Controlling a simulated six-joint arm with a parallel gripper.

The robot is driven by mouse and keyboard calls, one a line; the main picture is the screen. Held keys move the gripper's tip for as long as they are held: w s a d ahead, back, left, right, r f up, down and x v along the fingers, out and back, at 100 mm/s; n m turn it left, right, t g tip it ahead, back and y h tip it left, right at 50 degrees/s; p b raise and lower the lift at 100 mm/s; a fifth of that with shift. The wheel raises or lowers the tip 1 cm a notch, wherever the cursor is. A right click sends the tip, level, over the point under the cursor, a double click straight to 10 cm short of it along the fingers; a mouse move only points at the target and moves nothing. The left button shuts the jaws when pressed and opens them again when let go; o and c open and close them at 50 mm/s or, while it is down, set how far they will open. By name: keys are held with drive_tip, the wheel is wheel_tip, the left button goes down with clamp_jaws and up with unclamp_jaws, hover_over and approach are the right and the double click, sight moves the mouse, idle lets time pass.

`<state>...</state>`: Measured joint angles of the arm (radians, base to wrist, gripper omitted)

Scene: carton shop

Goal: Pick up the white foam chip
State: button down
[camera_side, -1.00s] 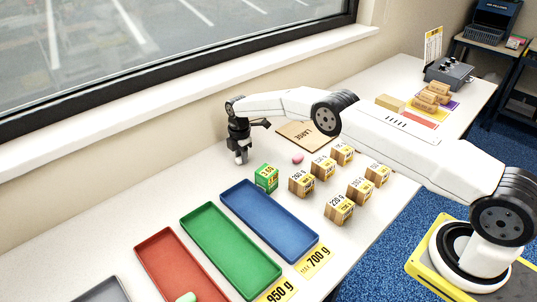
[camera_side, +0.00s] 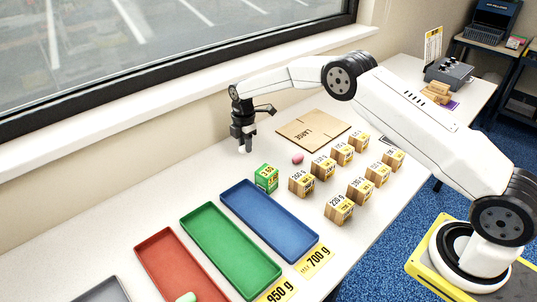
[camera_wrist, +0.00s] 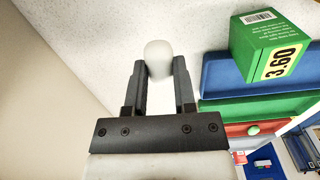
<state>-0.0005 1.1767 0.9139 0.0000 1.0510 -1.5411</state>
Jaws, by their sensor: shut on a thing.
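The white foam chip (camera_wrist: 158,57) is between the two dark fingers of my gripper (camera_wrist: 158,72) in the wrist view, with its rounded end sticking out past the fingertips. My gripper is shut on it. In the side view my gripper (camera_side: 243,141) points down near the wall side of the table, and the white chip (camera_side: 242,150) shows as a small pale tip under the fingers. The chip looks a little above the tabletop, though the exact gap is hard to tell.
A green box (camera_side: 266,178) stands just right of my gripper, with a pink chip (camera_side: 297,159) behind it. Several small cartons (camera_side: 341,208) stand further right. Blue (camera_side: 231,187), green (camera_side: 190,221) and red (camera_side: 143,248) trays lie in front. A flat cardboard sheet (camera_side: 330,123) lies behind.

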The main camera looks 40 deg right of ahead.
drive_tip(key=shift+s+r, duration=1.15)
drive_tip(key=shift+s, duration=0.8)
drive_tip(key=shift+s+r, duration=1.2)
drive_tip(key=shift+s, duration=0.7)
drive_tip(key=shift+s+r, duration=1.15)
drive_tip(key=shift+s, duration=0.8)
